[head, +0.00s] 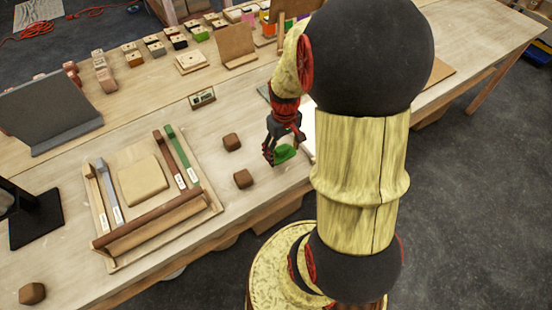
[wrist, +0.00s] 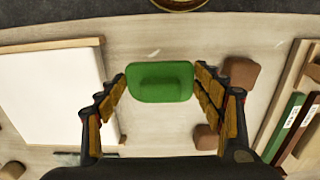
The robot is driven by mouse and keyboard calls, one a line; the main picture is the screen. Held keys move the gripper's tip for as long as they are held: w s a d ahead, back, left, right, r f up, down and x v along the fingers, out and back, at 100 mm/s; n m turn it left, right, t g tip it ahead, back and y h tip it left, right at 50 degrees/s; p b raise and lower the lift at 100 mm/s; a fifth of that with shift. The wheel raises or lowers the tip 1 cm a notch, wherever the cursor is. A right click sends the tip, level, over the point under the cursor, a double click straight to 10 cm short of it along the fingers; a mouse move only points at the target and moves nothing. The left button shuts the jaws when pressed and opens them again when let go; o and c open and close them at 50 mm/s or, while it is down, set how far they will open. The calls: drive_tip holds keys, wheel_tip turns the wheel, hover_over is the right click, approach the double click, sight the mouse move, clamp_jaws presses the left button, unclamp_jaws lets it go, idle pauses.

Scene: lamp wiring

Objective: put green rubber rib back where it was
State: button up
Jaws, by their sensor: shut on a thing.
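The green rubber rib (wrist: 160,92) is a rounded green piece with a raised middle. In the wrist view it sits between the two fingers of my gripper (wrist: 160,80), which is shut on it. In the head view the green rib (head: 285,153) shows at the fingertips of my gripper (head: 275,152), over the front part of the table. It is right of two brown blocks; its height above the table is hard to tell. My arm hides part of the table there.
A wooden tray (head: 105,267) with a pale block and labelled grey, brown and green strips lies left. Brown blocks (head: 232,142) (head: 243,179) stand between tray and gripper. A white panel (wrist: 50,95) lies left in the wrist view. A small framed piece (head: 202,98) stands behind.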

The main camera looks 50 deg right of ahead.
sight(276, 157)
drive_tip(key=w+f, duration=0.2)
drive_tip(key=f, duration=0.1)
drive_tip(key=shift+w+f+b, duration=0.25)
drive_tip(key=shift+w+b, duration=0.15)
drive_tip(key=shift+w+f+b, duration=0.15)
drive_tip(key=shift+f+b, duration=0.2)
drive_tip(key=shift+f, duration=1.2)
drive_tip(key=shift+f, duration=0.1)
drive_tip(key=o, duration=1.1)
